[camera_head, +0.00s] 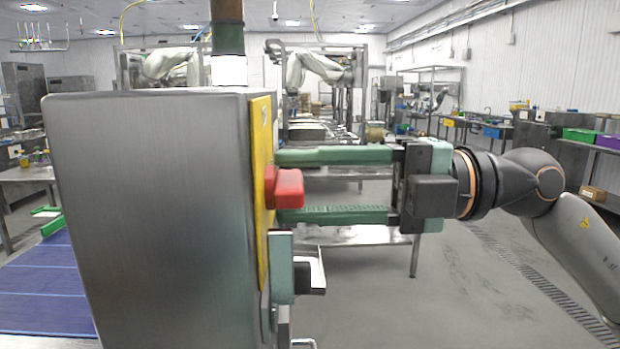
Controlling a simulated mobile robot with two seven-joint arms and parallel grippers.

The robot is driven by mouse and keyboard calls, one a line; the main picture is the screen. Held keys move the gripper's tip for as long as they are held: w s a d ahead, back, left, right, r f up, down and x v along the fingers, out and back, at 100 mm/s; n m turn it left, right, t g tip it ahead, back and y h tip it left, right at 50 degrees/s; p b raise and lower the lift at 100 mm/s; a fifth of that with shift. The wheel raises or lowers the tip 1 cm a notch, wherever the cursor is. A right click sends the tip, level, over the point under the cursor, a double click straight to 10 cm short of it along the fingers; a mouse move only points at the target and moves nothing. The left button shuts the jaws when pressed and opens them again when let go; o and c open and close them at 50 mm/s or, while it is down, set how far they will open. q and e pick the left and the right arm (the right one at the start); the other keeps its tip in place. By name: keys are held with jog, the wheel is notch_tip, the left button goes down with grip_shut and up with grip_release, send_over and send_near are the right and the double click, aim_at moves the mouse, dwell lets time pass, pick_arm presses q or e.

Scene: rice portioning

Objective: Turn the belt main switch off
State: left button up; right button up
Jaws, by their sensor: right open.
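The belt main switch is a red knob (288,188) on a yellow plate (261,135). The plate is on the right side face of a large brushed-steel box (150,210). My right gripper (281,186) comes in from the right, with its two green fingers spread one above the other. The upper finger is above the red knob and the lower finger is below it, with the knob between their tips. I cannot tell whether either fingertip touches the knob or plate.
A blue belt (45,285) runs at the lower left, partly hidden by the box. A steel table (345,236) stands behind my right gripper. The grey floor at right is open.

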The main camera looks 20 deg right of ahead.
jog(key=shift+c, duration=0.3)
grip_shut()
